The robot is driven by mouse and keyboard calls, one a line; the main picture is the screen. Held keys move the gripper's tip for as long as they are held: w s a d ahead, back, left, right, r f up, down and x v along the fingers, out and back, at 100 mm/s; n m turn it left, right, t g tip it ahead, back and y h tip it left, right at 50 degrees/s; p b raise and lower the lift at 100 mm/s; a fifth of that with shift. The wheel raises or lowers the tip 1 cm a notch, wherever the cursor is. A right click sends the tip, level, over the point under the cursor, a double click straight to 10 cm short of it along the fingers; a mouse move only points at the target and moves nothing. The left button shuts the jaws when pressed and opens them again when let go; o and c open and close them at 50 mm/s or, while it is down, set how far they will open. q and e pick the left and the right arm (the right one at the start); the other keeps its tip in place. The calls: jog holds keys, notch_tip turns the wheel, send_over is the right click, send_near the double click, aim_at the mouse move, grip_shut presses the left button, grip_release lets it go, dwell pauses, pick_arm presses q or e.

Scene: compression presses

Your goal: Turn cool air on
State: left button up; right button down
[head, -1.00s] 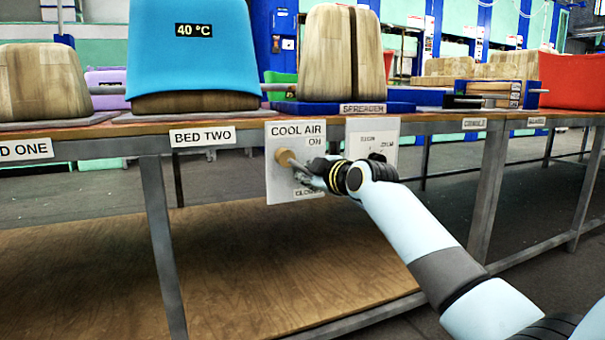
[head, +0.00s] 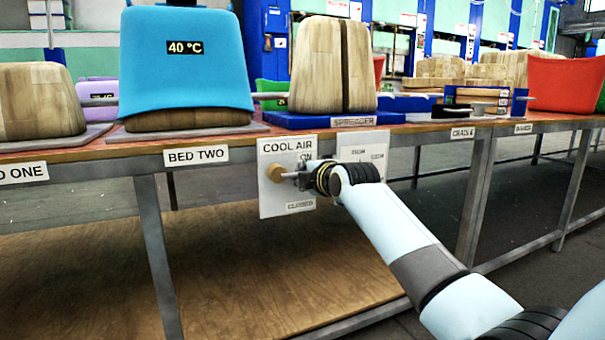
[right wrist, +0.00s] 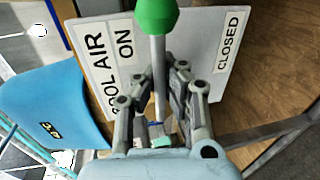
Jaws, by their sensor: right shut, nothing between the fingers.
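The COOL AIR panel (head: 285,206) is a white plate on the table's front edge, marked ON above and CLOSED below. A round tan hub (head: 274,172) sits on it, with a lever pointing roughly right, its outer part hidden by my right gripper (head: 305,174) in the head view. In the right wrist view the lever is a grey rod (right wrist: 160,75) with a green tip (right wrist: 156,15), in front of the panel (right wrist: 190,50). My right gripper (right wrist: 160,95) is shut at the lever; contact is unclear. My left gripper is not in view.
A second white panel (head: 362,150) is partly behind my right gripper. A wooden lower shelf (head: 240,270) lies below.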

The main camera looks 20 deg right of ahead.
jog(key=shift+s+f, duration=0.1)
jog(key=shift+f, duration=0.15)
jog(key=c, duration=1.4)
grip_release()
jog(key=shift+r, duration=0.25)
jog(key=s, duration=0.4)
jog(key=s+r, duration=0.1)
jog(key=s, duration=0.3)
jog(key=s+r, duration=0.1)
jog(key=s, duration=0.2)
jog(key=shift+s+d+r, duration=0.15)
jog(key=shift+s, duration=0.25)
